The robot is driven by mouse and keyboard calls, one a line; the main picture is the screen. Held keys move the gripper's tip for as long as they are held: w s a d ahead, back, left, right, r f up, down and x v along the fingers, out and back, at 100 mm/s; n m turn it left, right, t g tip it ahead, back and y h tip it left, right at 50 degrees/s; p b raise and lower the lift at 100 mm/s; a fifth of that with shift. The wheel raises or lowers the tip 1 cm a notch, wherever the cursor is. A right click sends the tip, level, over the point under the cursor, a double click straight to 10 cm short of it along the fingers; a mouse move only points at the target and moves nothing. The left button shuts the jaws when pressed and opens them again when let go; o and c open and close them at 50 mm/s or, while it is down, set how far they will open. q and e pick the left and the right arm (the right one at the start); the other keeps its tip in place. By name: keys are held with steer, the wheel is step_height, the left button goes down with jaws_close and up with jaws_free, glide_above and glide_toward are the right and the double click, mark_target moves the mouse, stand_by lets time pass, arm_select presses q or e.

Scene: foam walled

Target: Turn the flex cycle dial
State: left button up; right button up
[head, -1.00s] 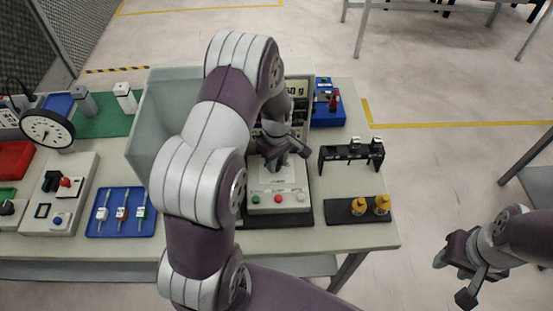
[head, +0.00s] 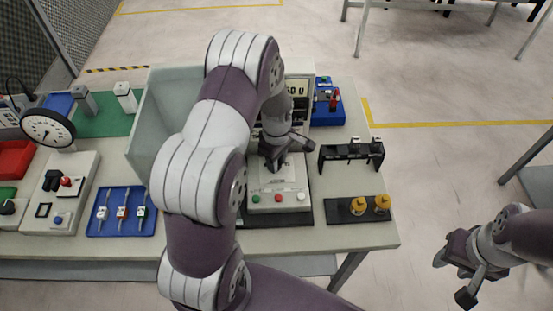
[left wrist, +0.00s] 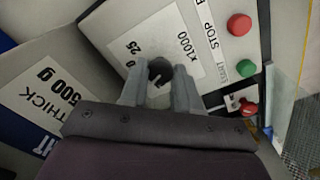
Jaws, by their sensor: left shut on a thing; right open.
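The flex cycle dial is a small round black knob (left wrist: 160,70) with a pale mark, on a white plate printed "0", "25" and "x1000". In the left wrist view my left gripper (left wrist: 160,78) has one finger on each side of the knob and is shut on it. In the head view the left gripper (head: 275,162) is over the tester's sloping panel, and its hand hides the knob. The tester's front (head: 280,208) carries green, red and white buttons. My right gripper (head: 458,278) is open and empty, off the table's right side.
A black rack (head: 350,153) and two yellow-topped pieces on a dark plate (head: 345,212) stand right of the tester. A grey bin (head: 148,120) is to its left, partly behind my arm. A blue tray (head: 120,225) holds several small pieces.

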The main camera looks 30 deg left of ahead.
arm_select(q)
steer(key=o, duration=0.9)
steer(key=shift+w+r, duration=0.2)
steer(key=shift+o, duration=0.8)
steer(key=shift+s, duration=0.15)
step_height(320, 180, up, 13)
steer(key=b, duration=0.2)
steer(key=shift+f, duration=0.2)
steer(key=s+d+f+m+t, duration=0.1)
steer(key=s+d+m, duration=0.7)
steer(key=s+m, duration=0.5)
steer(key=m, duration=0.3)
steer(key=shift+s+d+f+m, duration=0.15)
steer(key=shift+s+d+m, duration=0.15)
steer(key=shift+s, duration=0.05)
